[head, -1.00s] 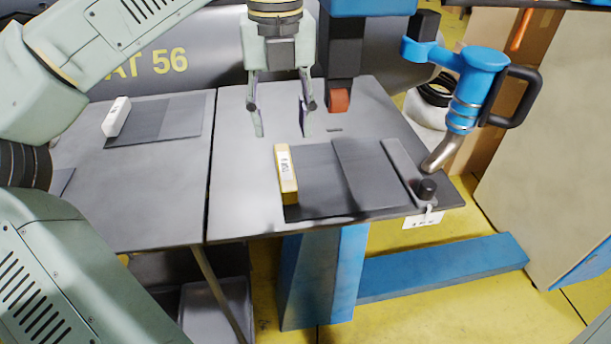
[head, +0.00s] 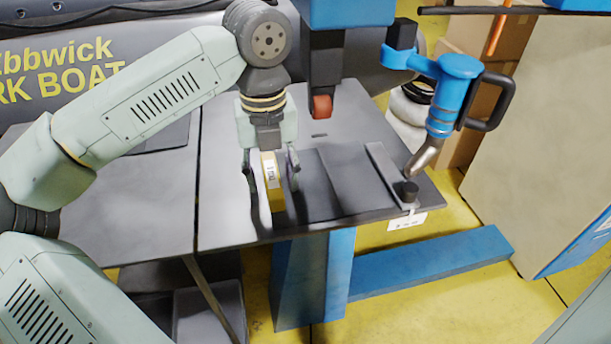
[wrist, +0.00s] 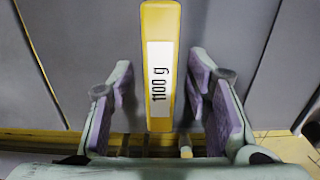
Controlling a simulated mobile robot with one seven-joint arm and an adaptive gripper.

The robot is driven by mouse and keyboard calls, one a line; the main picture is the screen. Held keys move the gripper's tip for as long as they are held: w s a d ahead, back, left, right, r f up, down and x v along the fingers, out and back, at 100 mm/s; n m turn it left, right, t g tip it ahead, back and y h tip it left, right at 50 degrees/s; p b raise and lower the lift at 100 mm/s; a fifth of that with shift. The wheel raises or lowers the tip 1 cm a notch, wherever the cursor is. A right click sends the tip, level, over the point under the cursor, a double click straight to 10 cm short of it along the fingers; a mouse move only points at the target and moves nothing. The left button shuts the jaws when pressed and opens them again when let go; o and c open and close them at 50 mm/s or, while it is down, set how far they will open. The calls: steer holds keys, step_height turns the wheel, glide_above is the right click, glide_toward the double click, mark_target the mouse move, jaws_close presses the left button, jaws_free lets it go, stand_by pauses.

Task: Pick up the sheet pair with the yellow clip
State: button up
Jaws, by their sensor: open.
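The yellow clip (head: 277,200) with a white label sits on the left edge of the dark grey sheet pair (head: 318,190) on the right table. My gripper (head: 270,178) is open around the clip, one finger on each side. In the wrist view the fingers (wrist: 162,105) have purple pads, with a gap between clip and pads on both sides.
A blue hot-air tool (head: 455,80) with a metal nozzle stands right of the sheets. A dark bar with a black knob (head: 405,190) lies on the sheets' right side. A red-orange roller (head: 321,106) hangs behind. The table's front edge is close to the clip.

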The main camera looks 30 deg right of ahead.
steer(key=shift+c, duration=0.5)
jaws_close()
steer(key=shift+r, duration=0.15)
